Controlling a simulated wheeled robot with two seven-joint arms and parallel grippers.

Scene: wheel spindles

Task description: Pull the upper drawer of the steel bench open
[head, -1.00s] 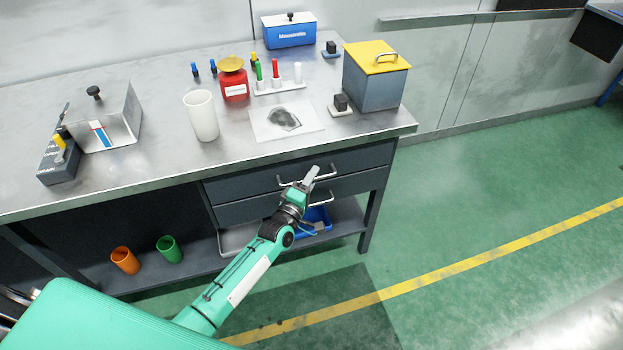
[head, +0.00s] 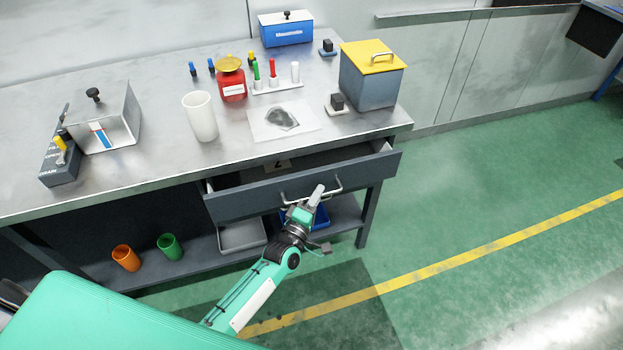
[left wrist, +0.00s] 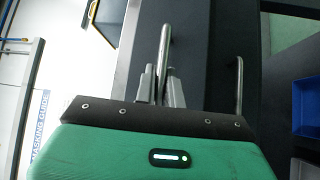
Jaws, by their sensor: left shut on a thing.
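The steel bench (head: 300,147) has its upper drawer (head: 245,205) pulled part way out, with a dark gap showing between the drawer front and the bench top. My left gripper (head: 316,196) is at the drawer's bar handle (head: 338,186). In the left wrist view the two fingers of my left gripper (left wrist: 160,88) are closed around the handle bar (left wrist: 164,45). My right gripper is out of view.
A small tag (head: 278,166) shows inside the drawer. A white cup (head: 200,117), a red jar (head: 231,82) and a yellow-lidded box (head: 370,82) stand on the top. Orange (head: 126,258) and green (head: 170,247) cups are on the shelf below. The green floor at right is clear.

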